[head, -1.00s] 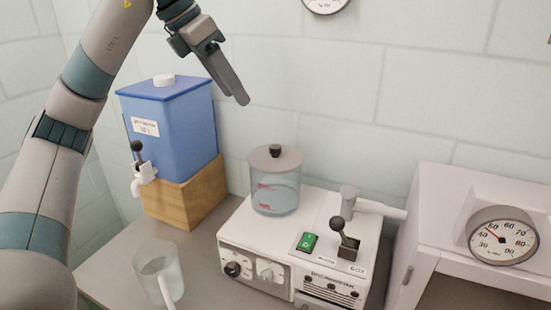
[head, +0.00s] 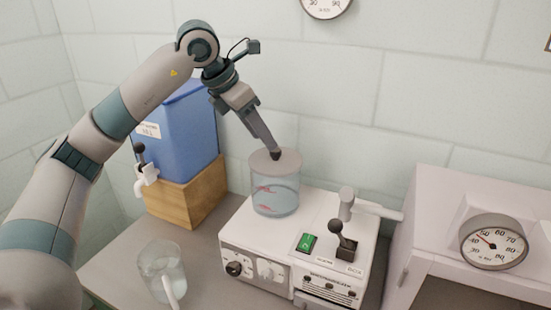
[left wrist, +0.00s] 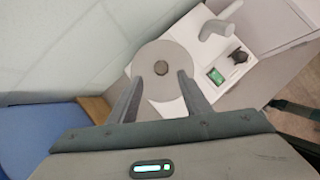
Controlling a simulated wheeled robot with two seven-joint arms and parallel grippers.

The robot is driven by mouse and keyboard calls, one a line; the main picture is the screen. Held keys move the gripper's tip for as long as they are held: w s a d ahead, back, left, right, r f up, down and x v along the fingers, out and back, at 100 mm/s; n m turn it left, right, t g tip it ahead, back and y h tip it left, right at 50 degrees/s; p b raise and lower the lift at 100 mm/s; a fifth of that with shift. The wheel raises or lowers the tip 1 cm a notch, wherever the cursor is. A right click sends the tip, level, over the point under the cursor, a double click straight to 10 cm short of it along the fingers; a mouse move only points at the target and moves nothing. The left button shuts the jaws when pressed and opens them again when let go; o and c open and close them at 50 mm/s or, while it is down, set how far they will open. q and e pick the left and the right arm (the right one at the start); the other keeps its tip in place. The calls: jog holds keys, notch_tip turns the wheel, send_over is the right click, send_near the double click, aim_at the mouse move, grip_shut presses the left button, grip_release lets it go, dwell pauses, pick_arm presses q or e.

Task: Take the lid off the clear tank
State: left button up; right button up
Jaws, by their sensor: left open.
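The clear tank (head: 276,200) stands on the white machine and has red shapes and liquid inside. Its grey round lid (head: 262,164) sits on top, with a dark knob partly hidden by my fingers. My left gripper (head: 275,154) reaches down from the upper left, its fingertips at the knob. I cannot tell whether the fingers touch the knob. My right gripper is not in view.
The white machine (head: 254,252) has a black-knobbed lever (head: 337,228), a green switch (head: 306,243) and a grey handle (head: 346,203). A blue container (head: 187,130) on a wooden block (head: 190,200) stands left. A glass jug (head: 160,268) is in front. A gauge (head: 494,243) is right.

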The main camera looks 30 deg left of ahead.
aim_at(270, 161)
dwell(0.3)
pick_arm(q)
jog(key=shift+w+d+f+p, duration=0.25)
jog(key=shift+f+p, duration=0.1)
jog(key=shift+p, duration=0.1)
jog(key=p+x, duration=0.1)
jog(key=x, duration=0.2)
jog(key=shift+d+p, duration=0.2)
jog(key=shift+p, duration=0.15)
jog(key=shift+w+d+f, duration=0.1)
jog(key=shift+w+f, duration=0.1)
jog(key=shift+f, duration=0.05)
jog(key=shift+w+f, duration=0.1)
jog(key=shift+f, duration=0.1)
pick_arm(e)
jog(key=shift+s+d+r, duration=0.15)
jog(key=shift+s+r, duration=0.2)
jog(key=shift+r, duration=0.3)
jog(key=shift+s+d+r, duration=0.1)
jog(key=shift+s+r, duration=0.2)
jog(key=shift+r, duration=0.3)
pick_arm(q)
jog(key=shift+c, duration=0.6)
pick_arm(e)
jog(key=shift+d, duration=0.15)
pick_arm(q)
grip_shut()
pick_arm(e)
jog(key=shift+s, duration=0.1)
